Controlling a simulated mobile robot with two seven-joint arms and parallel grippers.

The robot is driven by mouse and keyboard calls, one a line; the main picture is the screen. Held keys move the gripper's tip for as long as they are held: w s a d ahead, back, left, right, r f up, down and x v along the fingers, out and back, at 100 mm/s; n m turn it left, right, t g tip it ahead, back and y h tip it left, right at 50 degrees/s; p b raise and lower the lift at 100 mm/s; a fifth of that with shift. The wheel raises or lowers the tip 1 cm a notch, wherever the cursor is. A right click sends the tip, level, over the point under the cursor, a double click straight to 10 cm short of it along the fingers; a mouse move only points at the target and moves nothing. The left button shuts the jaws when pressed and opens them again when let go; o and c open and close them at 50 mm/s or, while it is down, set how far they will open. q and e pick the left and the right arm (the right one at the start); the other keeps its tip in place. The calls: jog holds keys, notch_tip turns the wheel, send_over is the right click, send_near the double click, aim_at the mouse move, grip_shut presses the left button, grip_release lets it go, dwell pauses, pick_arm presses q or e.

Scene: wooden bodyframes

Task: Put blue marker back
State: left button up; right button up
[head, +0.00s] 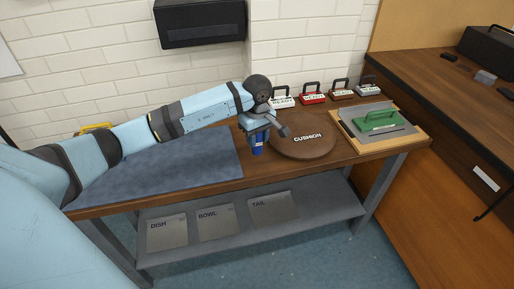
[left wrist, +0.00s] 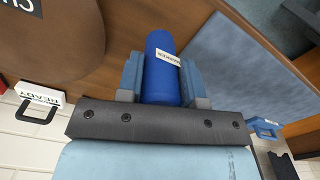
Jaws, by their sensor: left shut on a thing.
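The blue marker (head: 257,146) is a thick blue cylinder with a small white label, which is readable in part in the left wrist view (left wrist: 158,72). My left gripper (head: 258,134) is shut on it, with one finger on each side of the body in the left wrist view (left wrist: 160,80). In the head view the marker is roughly upright at the table's front, between the grey mat and the round cushion. I cannot tell whether its lower end touches the table. My right gripper is not in view.
The brown round cushion (head: 303,149) lies just right of the marker. A grey mat (head: 165,171) covers the table's left part. Several handled blocks, including a red one (head: 312,98), stand along the back. A wooden tray (head: 413,143) with a green-handled tool (head: 382,121) is at right.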

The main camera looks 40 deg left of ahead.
aim_at(257, 149)
pick_arm(q)
notch_tip(257, 149, down, 4)
jog(key=shift+f, duration=0.2)
jog(key=o, duration=0.5)
jog(key=shift+f, duration=0.15)
jog(key=o, duration=0.4)
jog(key=shift+r, duration=0.2)
